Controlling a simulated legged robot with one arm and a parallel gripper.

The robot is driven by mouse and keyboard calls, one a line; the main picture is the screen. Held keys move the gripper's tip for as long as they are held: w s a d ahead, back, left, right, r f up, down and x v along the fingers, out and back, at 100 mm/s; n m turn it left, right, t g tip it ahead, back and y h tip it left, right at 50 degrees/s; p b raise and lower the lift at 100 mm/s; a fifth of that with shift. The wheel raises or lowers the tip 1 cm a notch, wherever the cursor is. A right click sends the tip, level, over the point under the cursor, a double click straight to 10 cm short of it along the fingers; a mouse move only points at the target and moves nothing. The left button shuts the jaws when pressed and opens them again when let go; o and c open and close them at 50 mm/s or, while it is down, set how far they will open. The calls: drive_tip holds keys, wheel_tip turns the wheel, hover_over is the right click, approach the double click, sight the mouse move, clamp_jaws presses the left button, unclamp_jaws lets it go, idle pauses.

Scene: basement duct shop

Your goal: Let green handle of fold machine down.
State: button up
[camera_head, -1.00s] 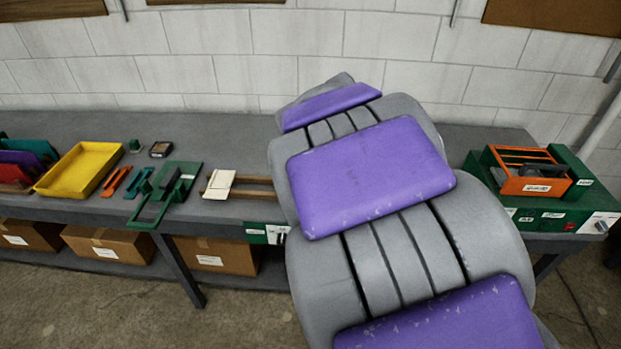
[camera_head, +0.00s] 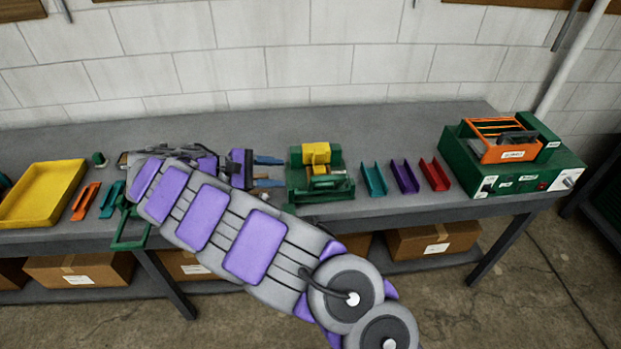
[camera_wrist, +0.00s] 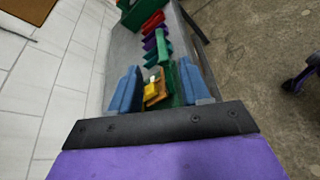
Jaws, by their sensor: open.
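A green machine (camera_head: 318,190) with a yellow block (camera_head: 316,155) on it sits on the bench, right of my gripper. My gripper (camera_head: 270,172) is open and empty; its blue fingers point right toward the machine and stop short of its left side. In the wrist view the yellow block (camera_wrist: 151,91) shows between the open fingers (camera_wrist: 160,85), beyond their tips. A green upright piece (camera_wrist: 164,46) stands behind it; I cannot tell whether it is the handle. A second green device (camera_head: 130,232) with a U-shaped frame over the front edge is mostly hidden behind my arm.
Teal (camera_head: 373,180), purple (camera_head: 404,177) and red (camera_head: 435,175) channels lie right of the machine. A green box (camera_head: 470,165) with an orange tray (camera_head: 508,153) stands at the right end. A yellow tray (camera_head: 42,195) is at left. Cardboard boxes (camera_head: 433,238) sit below.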

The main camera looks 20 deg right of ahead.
sight(323, 178)
drive_tip(key=shift+n, duration=0.4)
drive_tip(key=b+x, duration=0.1)
drive_tip(key=x, duration=0.4)
drive_tip(key=w+f+b+x, duration=0.1)
drive_tip(key=x, duration=0.4)
drive_tip(key=f+b+x, duration=0.1)
drive_tip(key=x, duration=0.5)
drive_tip(key=shift+w+a+f, duration=0.1)
drive_tip(key=shift+w+a, duration=0.15)
drive_tip(key=shift+c, duration=0.5)
clamp_jaws()
